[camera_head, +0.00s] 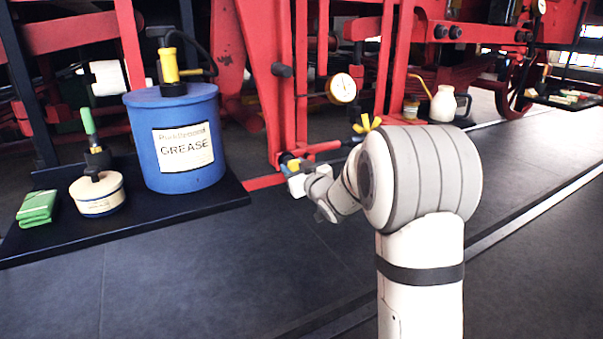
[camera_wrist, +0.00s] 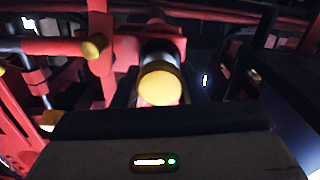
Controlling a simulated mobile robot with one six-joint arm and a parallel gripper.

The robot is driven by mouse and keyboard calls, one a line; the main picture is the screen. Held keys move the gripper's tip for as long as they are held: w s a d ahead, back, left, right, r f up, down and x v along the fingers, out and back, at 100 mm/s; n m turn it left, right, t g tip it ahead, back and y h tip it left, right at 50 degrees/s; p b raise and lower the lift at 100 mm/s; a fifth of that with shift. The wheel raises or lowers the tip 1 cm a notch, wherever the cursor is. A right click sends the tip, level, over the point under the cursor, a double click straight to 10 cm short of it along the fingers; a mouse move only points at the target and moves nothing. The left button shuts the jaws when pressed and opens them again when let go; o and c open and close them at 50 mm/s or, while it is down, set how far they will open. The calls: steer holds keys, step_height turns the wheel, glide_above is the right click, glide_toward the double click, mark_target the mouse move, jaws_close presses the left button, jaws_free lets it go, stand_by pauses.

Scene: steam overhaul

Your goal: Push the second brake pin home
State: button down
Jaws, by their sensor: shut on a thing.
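A brake pin with a round yellow end and a bright metal shank (camera_wrist: 160,84) sits in a red bracket (camera_wrist: 118,50) in the middle of the wrist view. Its shank shows between the yellow end and the red part. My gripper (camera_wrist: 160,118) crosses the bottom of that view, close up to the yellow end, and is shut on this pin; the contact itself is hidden. A second yellow round end (camera_wrist: 95,46) shows to the left on a red bar. In the head view my gripper (camera_head: 296,182) is low at the red brake gear, beside a small yellow part (camera_head: 293,165).
A blue grease drum (camera_head: 175,150) with a yellow pump, a cream tin (camera_head: 97,194) and green cloths (camera_head: 38,207) stand on a black mat (camera_head: 215,195) at left. A gauge (camera_head: 343,88) hangs above right of my gripper. Dark floor in front is clear.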

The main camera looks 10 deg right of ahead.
steer(key=shift+w+r, duration=0.1)
steer(key=shift+r, duration=0.1)
steer(key=c, duration=0.9)
jaws_free()
steer(key=shift+w+f, duration=0.1)
steer(key=shift+f, duration=0.05)
steer(key=shift+o, duration=0.2)
steer(key=p+v, duration=0.1)
steer(key=v, duration=0.6)
steer(key=shift+s, duration=0.4)
